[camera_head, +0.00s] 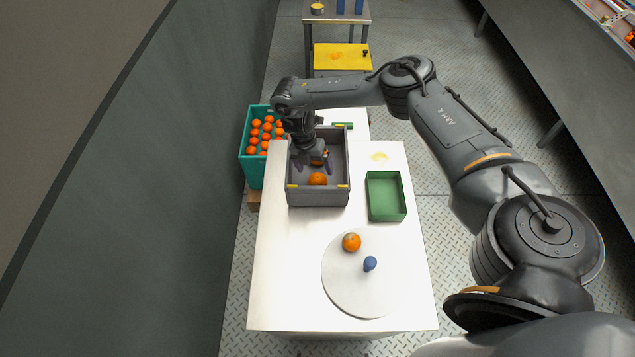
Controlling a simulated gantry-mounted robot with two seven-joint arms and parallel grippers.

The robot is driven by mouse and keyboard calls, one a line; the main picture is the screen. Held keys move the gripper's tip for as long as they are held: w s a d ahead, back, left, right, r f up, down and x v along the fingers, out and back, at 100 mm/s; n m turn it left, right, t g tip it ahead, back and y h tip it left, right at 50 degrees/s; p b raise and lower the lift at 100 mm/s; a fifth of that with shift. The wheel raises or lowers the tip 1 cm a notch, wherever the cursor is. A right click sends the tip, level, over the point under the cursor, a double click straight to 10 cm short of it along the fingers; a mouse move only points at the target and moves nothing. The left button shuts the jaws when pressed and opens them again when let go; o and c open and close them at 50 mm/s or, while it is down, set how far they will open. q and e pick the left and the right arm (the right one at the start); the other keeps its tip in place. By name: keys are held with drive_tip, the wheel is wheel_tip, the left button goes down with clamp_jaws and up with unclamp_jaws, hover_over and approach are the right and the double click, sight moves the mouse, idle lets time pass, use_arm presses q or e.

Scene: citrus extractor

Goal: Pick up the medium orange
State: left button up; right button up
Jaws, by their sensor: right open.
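My right gripper (313,166) points down into the grey bin (318,198), its dark fingers spread apart. One orange (317,179) lies in the bin just in front of the gripper. A second orange (319,162) shows partly at the fingers, mostly hidden by the gripper; I cannot tell if it touches them. Another orange (351,242) sits on the round white board (345,285) near the front of the table. I cannot tell for sure which orange is the medium one. My left gripper is out of view.
An empty green tray (386,214) stands right of the bin. A blue knob-like item (370,264) is on the round board. A teal crate (254,177) full of oranges stands left of the white table (285,270). A yellow-topped cart (342,57) is behind.

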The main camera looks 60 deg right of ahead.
sight(317, 175)
drive_tip(key=x, duration=0.5)
drive_tip(key=shift+s+a, duration=0.1)
drive_tip(key=shift+a, duration=0.15)
drive_tip(key=shift+f, duration=0.25)
drive_tip(key=c, duration=1.2)
